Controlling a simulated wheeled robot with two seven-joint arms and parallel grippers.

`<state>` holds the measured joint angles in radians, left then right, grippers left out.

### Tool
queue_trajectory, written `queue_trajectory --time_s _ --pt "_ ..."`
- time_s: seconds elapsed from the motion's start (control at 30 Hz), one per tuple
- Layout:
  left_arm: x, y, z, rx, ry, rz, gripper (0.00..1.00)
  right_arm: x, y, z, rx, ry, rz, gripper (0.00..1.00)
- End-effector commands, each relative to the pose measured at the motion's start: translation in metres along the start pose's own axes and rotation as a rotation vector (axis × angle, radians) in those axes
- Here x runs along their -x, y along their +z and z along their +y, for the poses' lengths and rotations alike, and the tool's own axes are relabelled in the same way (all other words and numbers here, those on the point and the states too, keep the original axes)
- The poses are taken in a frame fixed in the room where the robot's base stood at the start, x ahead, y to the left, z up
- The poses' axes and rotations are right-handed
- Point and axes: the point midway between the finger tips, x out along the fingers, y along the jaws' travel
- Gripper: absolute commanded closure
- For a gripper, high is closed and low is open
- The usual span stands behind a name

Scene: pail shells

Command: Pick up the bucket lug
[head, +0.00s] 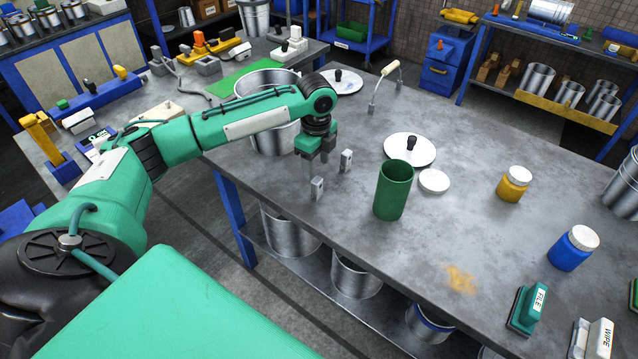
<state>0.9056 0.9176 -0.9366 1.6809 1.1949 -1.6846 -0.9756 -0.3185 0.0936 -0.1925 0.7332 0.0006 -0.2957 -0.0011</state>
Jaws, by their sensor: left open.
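My left gripper (327,172) is open and points down over the left part of the grey table, beside a metal pail shell. Two small light-grey metal blocks with dark marks show at its fingers: a nearer one (318,188) and a farther one (346,160). I cannot tell whether either block is the bucket lug or part of my fingertips. Nothing is clearly held between the fingers. My right gripper is not in view.
The metal pail shell (270,86) stands behind my left forearm. A green cylinder (393,190), a white lid with a black knob (410,148) and a bail handle (389,69) are to the right. Yellow (512,187) and blue (570,252) jars stand farther right. The table's middle front is clear.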

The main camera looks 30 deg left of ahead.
Motion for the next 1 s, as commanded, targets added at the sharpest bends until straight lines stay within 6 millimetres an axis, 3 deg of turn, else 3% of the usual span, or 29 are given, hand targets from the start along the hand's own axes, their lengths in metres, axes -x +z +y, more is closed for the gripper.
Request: queue_trajectory --time_s 0.07,0.17,0.53,0.73,1.0 --pt "-0.017 0.0 0.001 0.001 0.003 0.001 0.45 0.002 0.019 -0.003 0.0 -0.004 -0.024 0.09" --pt "-0.034 -0.001 0.0 0.001 0.002 0.001 0.45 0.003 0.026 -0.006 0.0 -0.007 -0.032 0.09" --pt "-0.069 0.001 0.001 0.002 0.002 0.0 0.45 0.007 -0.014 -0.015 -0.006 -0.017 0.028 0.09" --pt "-0.096 0.001 0.001 0.0 0.001 0.0 0.45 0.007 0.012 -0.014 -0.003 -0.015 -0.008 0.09" --pt "-0.101 0.001 0.0 0.0 -0.002 0.0 0.45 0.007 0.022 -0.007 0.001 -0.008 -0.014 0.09"
